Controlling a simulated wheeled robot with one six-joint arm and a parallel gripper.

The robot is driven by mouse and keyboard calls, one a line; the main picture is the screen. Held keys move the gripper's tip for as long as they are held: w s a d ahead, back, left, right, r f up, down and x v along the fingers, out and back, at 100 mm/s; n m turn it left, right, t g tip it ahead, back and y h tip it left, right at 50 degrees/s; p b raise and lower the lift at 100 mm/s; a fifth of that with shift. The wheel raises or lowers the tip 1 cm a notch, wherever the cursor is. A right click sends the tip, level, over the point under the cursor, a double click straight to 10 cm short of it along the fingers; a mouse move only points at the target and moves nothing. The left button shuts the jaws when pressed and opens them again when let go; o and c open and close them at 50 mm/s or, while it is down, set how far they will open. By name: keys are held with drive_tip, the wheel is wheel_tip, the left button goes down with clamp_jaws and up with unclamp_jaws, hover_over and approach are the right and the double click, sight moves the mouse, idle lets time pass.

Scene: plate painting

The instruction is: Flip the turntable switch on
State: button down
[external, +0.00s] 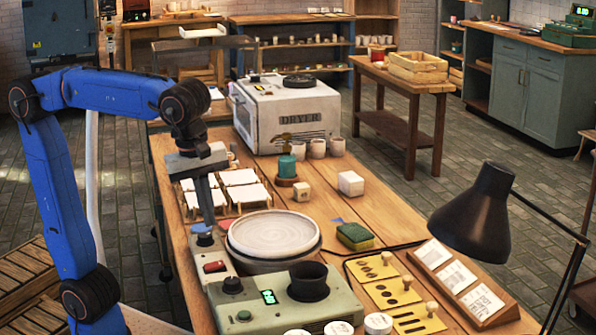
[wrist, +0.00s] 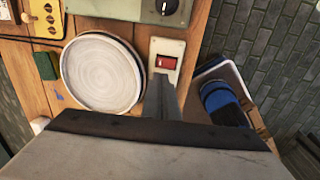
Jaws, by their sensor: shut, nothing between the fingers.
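The turntable (external: 318,250) carries a round white plate (external: 275,232), which also shows in the wrist view (wrist: 100,72). A red rocker switch (external: 214,266) sits on a pale panel beside the turntable; in the wrist view the red switch (wrist: 167,61) lies just beyond my fingers. I cannot tell which way the rocker is tipped. My gripper (external: 207,222) is shut and empty, pointing down near the turntable's left side, a little behind the red switch. In the wrist view my gripper (wrist: 160,85) reaches toward the switch panel, and its fingers hide part of it.
A green control box (external: 335,305) with a dark cup stands in front of the turntable. A green sponge (external: 354,236) and yellow stencils (external: 385,290) lie to the right. White tiles on a rack (external: 183,207) lie behind my gripper. A black lamp (external: 475,215) overhangs the right side.

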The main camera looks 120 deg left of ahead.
sight(214, 265)
drive_tip(key=f, duration=0.6)
drive_tip(key=w+a+f, duration=0.1)
drive_tip(key=f, duration=0.3)
drive_tip(key=shift+w+a+f+g, duration=0.1)
drive_tip(key=shift+f+g, duration=0.05)
drive_tip(key=shift+g, duration=0.15)
idle(0.4)
drive_tip(key=shift+s+d, duration=0.6)
wheel_tip(214, 265, up, 14)
drive_tip(key=s+d, duration=0.1)
drive_tip(key=shift+s+d, duration=0.2)
